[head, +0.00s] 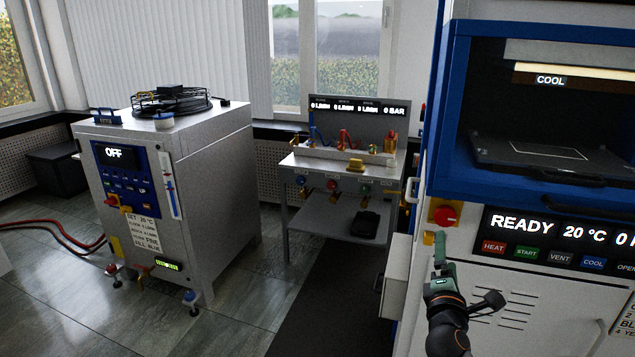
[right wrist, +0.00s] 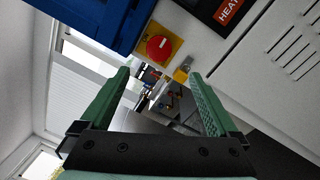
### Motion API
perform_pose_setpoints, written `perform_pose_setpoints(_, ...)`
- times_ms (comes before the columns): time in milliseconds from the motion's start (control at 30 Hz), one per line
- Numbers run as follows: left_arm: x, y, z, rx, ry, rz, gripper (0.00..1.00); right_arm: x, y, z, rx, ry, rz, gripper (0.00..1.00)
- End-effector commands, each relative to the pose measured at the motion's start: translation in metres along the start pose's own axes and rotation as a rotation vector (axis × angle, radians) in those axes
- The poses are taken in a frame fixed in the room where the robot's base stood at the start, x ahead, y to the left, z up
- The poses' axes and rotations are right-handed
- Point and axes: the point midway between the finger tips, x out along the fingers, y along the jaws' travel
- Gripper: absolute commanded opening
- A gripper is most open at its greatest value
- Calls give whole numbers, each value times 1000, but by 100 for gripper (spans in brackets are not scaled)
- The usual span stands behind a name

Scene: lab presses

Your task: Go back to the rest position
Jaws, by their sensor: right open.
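My right gripper (head: 440,268) is in front of the press's lower panel in the head view, just below the red rotary switch (head: 445,215) on its yellow plate. In the right wrist view its two green fingers (right wrist: 160,100) are spread wide apart with nothing between them. The red switch (right wrist: 158,47) and a small yellow part (right wrist: 181,74) show beyond the fingertips, apart from them. My left gripper is not in view.
The blue-framed press (head: 448,110) fills the right side; its display reads READY, 20 °C. A valve bench (head: 340,215) stands under the window. Dark floor between them is free; red hoses (head: 50,222) lie far left.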

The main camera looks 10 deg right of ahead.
Motion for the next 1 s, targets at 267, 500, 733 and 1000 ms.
perform_pose_setpoints(267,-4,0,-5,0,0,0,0,-71,-87,-69,378,237,-211,96)
perform_pose_setpoints(500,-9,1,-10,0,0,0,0,-215,-180,-133,989,382,-665,96)
perform_pose_setpoints(733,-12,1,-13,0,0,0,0,-336,-219,-151,1454,286,-1068,96)
perform_pose_setpoints(1000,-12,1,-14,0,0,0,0,-373,-225,-153,1601,214,-1195,96)
